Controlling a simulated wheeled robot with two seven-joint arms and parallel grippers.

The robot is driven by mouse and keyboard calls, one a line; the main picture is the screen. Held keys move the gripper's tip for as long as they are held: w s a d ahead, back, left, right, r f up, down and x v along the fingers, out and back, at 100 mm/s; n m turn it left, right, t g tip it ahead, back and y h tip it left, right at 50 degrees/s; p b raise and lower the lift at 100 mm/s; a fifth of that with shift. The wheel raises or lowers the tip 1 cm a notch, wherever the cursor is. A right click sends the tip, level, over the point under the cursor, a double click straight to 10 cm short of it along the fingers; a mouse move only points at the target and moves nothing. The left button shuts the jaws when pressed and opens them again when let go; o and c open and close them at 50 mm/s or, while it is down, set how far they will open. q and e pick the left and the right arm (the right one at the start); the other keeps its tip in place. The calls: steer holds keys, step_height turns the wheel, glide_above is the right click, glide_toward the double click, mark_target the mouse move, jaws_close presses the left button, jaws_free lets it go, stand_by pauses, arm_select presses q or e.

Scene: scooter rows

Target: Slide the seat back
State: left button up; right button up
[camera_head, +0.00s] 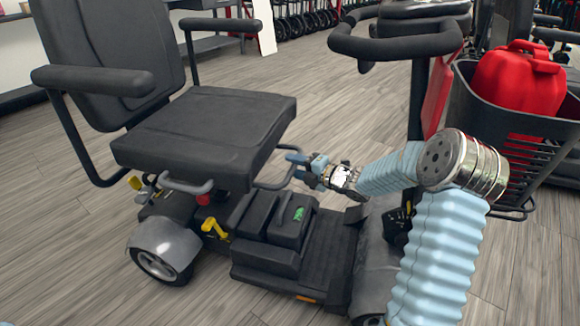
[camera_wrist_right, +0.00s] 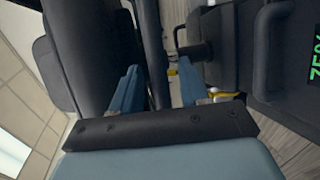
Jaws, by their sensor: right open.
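The scooter's dark grey seat (camera_head: 205,125) sits on its post above the base, with its backrest (camera_head: 112,55) and armrests at the left. A bent grey bar (camera_head: 273,183) sticks out under the seat's front edge. My right gripper (camera_head: 290,166) is at this bar, just under the seat's front right corner. In the right wrist view the gripper's two blue fingers (camera_wrist_right: 158,92) are apart, with the seat's dark underside (camera_wrist_right: 95,50) close by on the left. I cannot tell whether the fingers touch the bar. My left gripper is not in view.
A black battery box (camera_head: 272,222) with a green display stands on the scooter's base below the seat. The handlebar (camera_head: 395,45) and a basket (camera_head: 520,130) holding a red can (camera_head: 518,78) are at the right. The wooden floor (camera_head: 60,230) at left is clear.

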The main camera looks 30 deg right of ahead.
steer(key=shift+x, duration=1.2)
jaws_close()
